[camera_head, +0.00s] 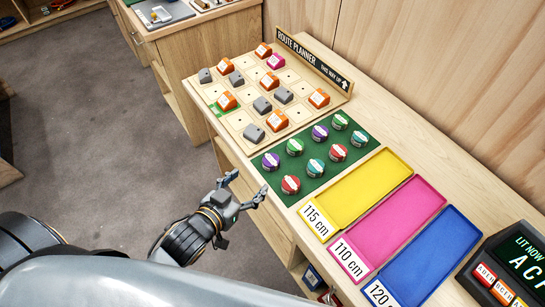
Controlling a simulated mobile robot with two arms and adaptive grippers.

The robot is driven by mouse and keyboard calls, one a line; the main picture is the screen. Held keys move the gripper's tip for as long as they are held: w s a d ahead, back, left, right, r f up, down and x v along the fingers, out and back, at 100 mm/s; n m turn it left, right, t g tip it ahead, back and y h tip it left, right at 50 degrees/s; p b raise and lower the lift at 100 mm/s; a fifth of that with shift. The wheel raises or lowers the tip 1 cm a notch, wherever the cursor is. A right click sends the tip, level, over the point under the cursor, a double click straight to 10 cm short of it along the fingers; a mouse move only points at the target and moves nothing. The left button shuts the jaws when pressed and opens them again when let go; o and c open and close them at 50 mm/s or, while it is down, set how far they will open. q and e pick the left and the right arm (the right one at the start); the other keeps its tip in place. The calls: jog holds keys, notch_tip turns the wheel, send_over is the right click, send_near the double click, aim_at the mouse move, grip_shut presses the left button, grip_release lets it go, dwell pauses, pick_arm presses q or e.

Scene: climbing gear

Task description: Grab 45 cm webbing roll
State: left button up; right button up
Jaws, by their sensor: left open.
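Several small round webbing rolls stand on a green mat (325,182) on the wooden counter. They include a purple roll (271,162), a red roll (290,185), a teal roll (316,168) and a green roll (294,147). Each has a pale label band, but the lengths are too small to read, so I cannot tell which is 45 cm. My left gripper (247,188) is open and empty, in front of the counter's edge, left of the near red roll and apart from it. My right gripper is not in view.
Yellow (361,190), pink (398,224) and blue (433,258) trays, marked 115 cm, 110 cm and 120, lie empty to the right. A route planner board (228,102) with grey, orange and pink blocks is behind the mat. A dark sign (520,262) stands at far right.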

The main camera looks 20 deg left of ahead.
aim_at(270, 161)
pick_arm(q)
jog(key=p+x, duration=0.1)
jog(key=x, duration=0.7)
jog(key=shift+w, duration=0.25)
jog(key=p+x, duration=0.1)
jog(key=x, duration=0.3)
jog(key=shift+w+a+f, duration=0.1)
jog(key=shift+w+f, duration=0.25)
jog(key=shift+w, duration=0.15)
jog(key=c, duration=1.3)
